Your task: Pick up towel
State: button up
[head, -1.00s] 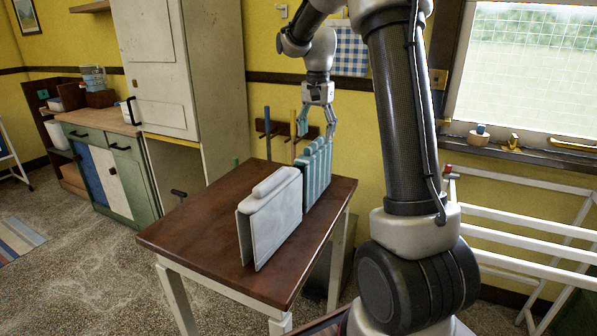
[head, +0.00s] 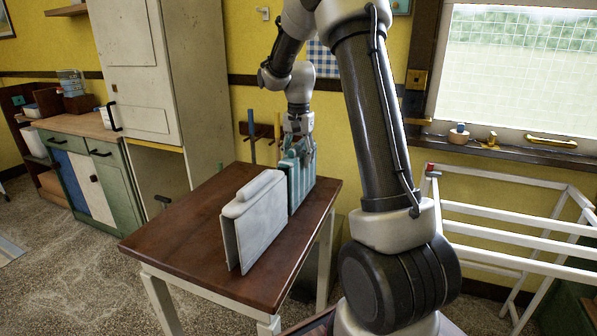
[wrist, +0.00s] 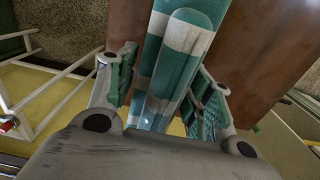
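A teal-and-white striped towel (head: 301,178) stands folded and upright on the brown table (head: 185,225). A plain white towel (head: 255,222) stands folded in front of it, nearer the camera. My gripper (head: 298,143) points down at the top of the striped towel. In the wrist view the striped towel (wrist: 176,62) runs between the two fingers of my gripper (wrist: 165,80). The fingers are apart, with a gap visible on the left side; contact on the right side is unclear. The towel's lower part is hidden in the wrist view.
A white drying rack (head: 490,232) stands to the right, below the window. A green cabinet (head: 125,180) and a tall white cupboard (head: 140,75) stand at the left. The table's left part is bare.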

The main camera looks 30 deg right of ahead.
grip_shut()
jog(key=shift+r, duration=0.15)
